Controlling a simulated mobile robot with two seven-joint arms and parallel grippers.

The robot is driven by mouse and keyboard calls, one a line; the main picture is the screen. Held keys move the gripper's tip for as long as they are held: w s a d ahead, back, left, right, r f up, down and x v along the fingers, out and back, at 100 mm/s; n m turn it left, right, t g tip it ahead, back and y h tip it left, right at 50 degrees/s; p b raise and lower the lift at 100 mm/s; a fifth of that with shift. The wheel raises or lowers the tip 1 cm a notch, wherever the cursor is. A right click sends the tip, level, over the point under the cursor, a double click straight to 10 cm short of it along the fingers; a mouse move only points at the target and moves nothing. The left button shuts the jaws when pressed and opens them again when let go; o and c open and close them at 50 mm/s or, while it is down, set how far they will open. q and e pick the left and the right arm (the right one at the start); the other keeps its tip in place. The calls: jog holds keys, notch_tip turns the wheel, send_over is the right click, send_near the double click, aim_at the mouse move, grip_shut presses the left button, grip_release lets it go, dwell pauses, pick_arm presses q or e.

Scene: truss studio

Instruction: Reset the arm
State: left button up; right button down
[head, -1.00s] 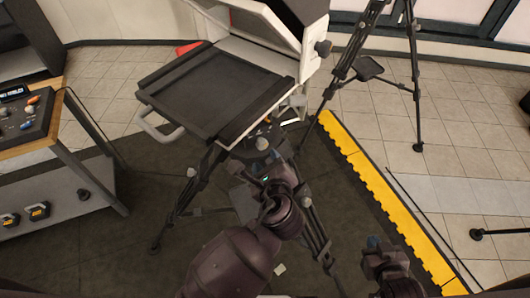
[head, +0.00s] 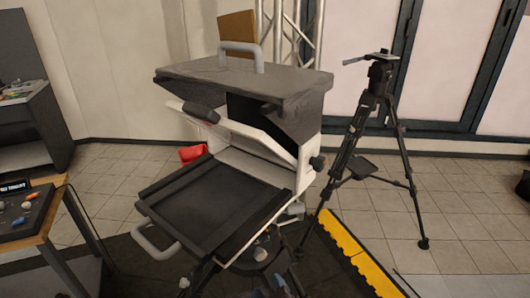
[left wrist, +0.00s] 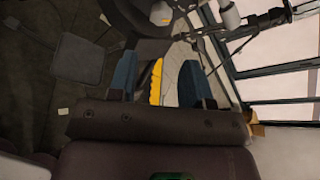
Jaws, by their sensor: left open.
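My left gripper (left wrist: 158,82) shows in the left wrist view with its two blue fingers apart and nothing between them; a yellow floor strip shows beyond the gap. In the head view only a small dark part of the left gripper (head: 277,284) shows at the bottom edge, below the teleprompter, and its arm is out of frame. My right gripper is not in the head view.
A teleprompter (head: 215,197) with a dark hood and tray stands close in front on a tripod. Another tripod (head: 368,140) stands at the right. A control desk (head: 35,240) is at the left. Yellow edging (head: 350,255) borders the dark mat. Tiled floor at the right is partly clear.

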pick_arm(q)
jog(key=a+f+n+h+b, duration=0.1)
jog(key=a+f+n+h, duration=0.25)
jog(key=a+n, duration=0.55)
jog(key=a+f+n+h, duration=0.2)
jog(key=a+f+n, duration=0.3)
jog(key=n, duration=0.8)
jog(key=s+a+f+n+g+y, duration=0.1)
jog(key=s+a+f, duration=0.3)
jog(key=a, duration=0.3)
jog(key=s+a+f+n+g+y+b, duration=0.1)
jog(key=s+a+f+n+y, duration=0.1)
jog(key=s+a+f, duration=0.2)
jog(key=s+a, duration=0.2)
jog(key=a, duration=0.2)
jog(key=shift+f+n+g, duration=0.15)
jog(key=shift+n+g, duration=0.15)
jog(key=shift+a+y, duration=0.1)
jog(key=shift+y, duration=0.15)
